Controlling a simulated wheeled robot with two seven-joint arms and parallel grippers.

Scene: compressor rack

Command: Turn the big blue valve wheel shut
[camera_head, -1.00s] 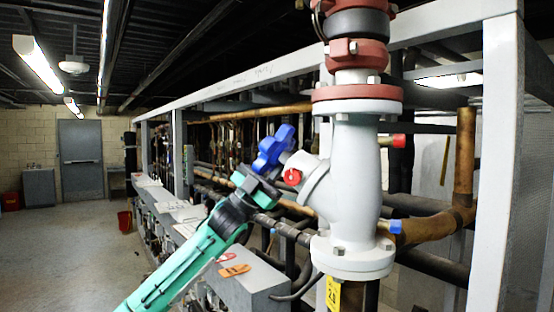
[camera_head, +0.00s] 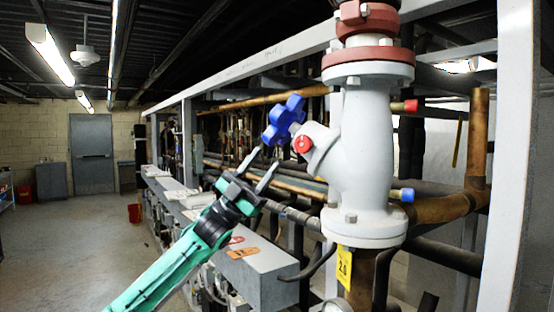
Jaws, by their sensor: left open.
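The big blue valve wheel (camera_head: 284,120) is a lobed handwheel on the left side of the large light-grey valve body (camera_head: 362,165). It sits tilted on a stem, with a red round cap (camera_head: 302,144) just below it to the right. My left gripper (camera_head: 258,166) is below and left of the wheel. Its two grey fingers are spread apart, point up towards the wheel, and have nothing between them. The fingertips look apart from the wheel. My right gripper is not in this view.
A grey frame post (camera_head: 510,160) stands at the right, with a copper pipe (camera_head: 478,140) beside it. A grey box (camera_head: 262,275) with an orange tag lies below my gripper. The floor (camera_head: 90,240) at the left is open; a red bucket (camera_head: 135,213) stands farther back.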

